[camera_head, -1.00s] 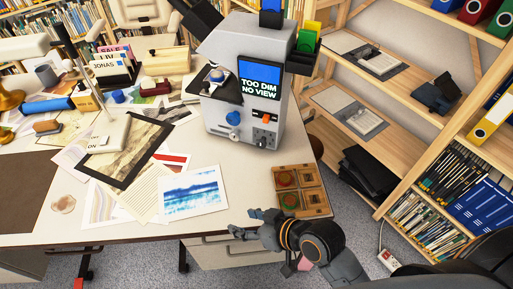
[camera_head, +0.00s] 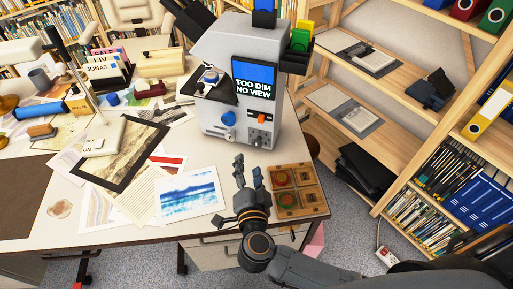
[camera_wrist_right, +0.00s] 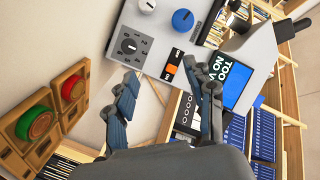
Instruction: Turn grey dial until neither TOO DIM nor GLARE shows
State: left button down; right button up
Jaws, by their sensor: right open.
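A pale grey machine (camera_head: 215,100) stands on the desk. Its screen (camera_head: 254,80) reads "TOO DIM NO VIEW". The grey dial (camera_wrist_right: 130,46) sits on a dark numbered plate, low on the machine's front; in the head view the plate (camera_head: 258,138) is small and the dial's setting is too small to read. My right gripper (camera_head: 248,166) points up toward the machine from the desk's front edge, below the dial and apart from it. In the right wrist view its fingers (camera_wrist_right: 163,82) are spread and empty, with the dial beyond them. My left gripper is not in view.
A blue knob (camera_head: 228,118) and an orange switch (camera_head: 264,118) are near the dial. A wooden box with red and green buttons (camera_head: 308,199) lies right of my gripper. Prints (camera_head: 188,194) cover the desk to the left. Wooden shelves (camera_head: 385,110) stand to the right.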

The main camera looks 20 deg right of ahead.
aim_at(257, 145)
jog(key=w+d+f, duration=0.2)
jog(key=w, duration=0.1)
jog(key=w+d+f+g+h, duration=0.1)
jog(key=w+d+f, duration=0.1)
jog(key=w, duration=0.2)
jog(key=w+d+f+g, duration=0.1)
jog(key=w+d+f, duration=0.1)
jog(key=w+f, duration=0.1)
jog(key=shift+w+m, duration=0.3)
jog(key=shift+w, duration=0.4)
jog(key=shift+c, duration=0.2)
grip_shut()
